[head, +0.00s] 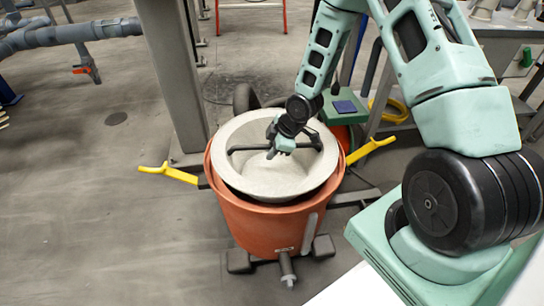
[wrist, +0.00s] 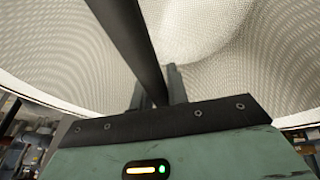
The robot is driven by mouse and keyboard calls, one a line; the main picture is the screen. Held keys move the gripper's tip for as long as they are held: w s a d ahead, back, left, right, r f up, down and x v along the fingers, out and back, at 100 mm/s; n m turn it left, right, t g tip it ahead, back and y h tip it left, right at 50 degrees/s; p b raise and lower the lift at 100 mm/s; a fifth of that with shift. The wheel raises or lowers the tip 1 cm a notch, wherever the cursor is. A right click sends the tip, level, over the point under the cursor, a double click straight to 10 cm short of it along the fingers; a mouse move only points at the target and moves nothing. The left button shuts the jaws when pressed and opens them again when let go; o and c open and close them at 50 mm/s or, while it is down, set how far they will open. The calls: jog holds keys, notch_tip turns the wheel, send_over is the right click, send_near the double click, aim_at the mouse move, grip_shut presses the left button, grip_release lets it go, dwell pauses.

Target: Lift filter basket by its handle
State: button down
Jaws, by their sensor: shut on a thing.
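The filter basket (head: 258,184) is a pale grey round bowl with a wide rim. It sits in the top of an orange tub (head: 262,225) in the head view. Its dark bar handle (head: 246,148) spans the opening. My gripper (head: 279,150) is at the middle of the handle, shut on it. In the wrist view the dark handle (wrist: 130,38) runs between my fingers (wrist: 158,85), with the pale mesh wall of the basket (wrist: 225,50) behind. The fingertips are partly hidden by the handle and the gripper body.
Yellow levers (head: 168,173) stick out on both sides of the tub. A grey post (head: 172,75) stands behind it to the left. A green box with a dark blue top (head: 345,107) is close behind right. A drain spout (head: 287,270) points forward. Floor at left is clear.

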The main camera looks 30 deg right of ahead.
notch_tip(320, 180, up, 22)
jog(key=p, duration=1.9)
jog(key=shift+r, duration=0.2)
